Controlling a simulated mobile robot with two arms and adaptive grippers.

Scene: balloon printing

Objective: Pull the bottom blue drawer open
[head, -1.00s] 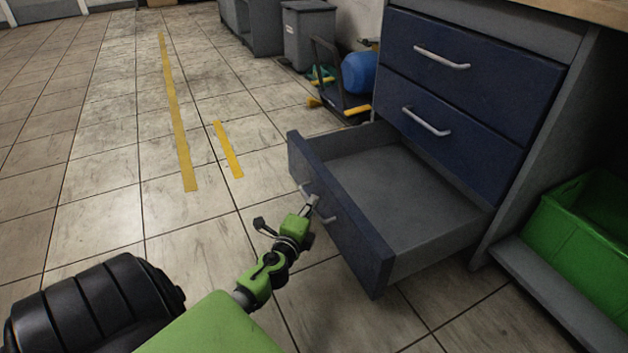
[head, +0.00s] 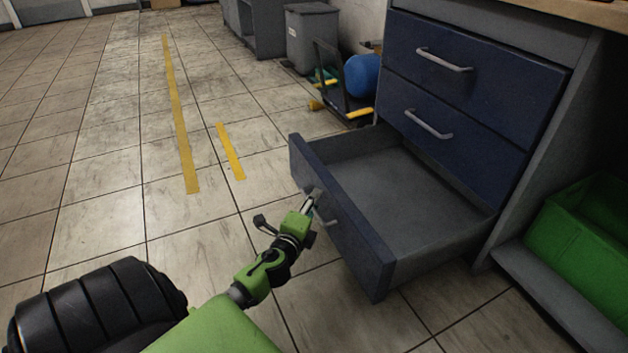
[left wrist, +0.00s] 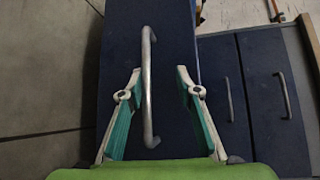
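The bottom blue drawer (head: 352,238) is pulled well out of the cabinet, and its empty grey inside shows. Its silver handle (head: 326,218) is partly hidden by my left gripper (head: 314,198) in the head view. In the left wrist view, the handle (left wrist: 148,88) runs upright between the two spread fingers of my left gripper (left wrist: 159,73). Gaps show on both sides of the handle, with the wider gap on the right. The left gripper is open at the drawer front. My right gripper is not seen.
Two shut blue drawers, the top (head: 470,65) and the middle (head: 440,125), sit above. A green crate (head: 585,235) stands at the right. A trolley (head: 345,90) with a blue object is behind the drawer. Tiled floor (head: 110,200) lies clear to the left.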

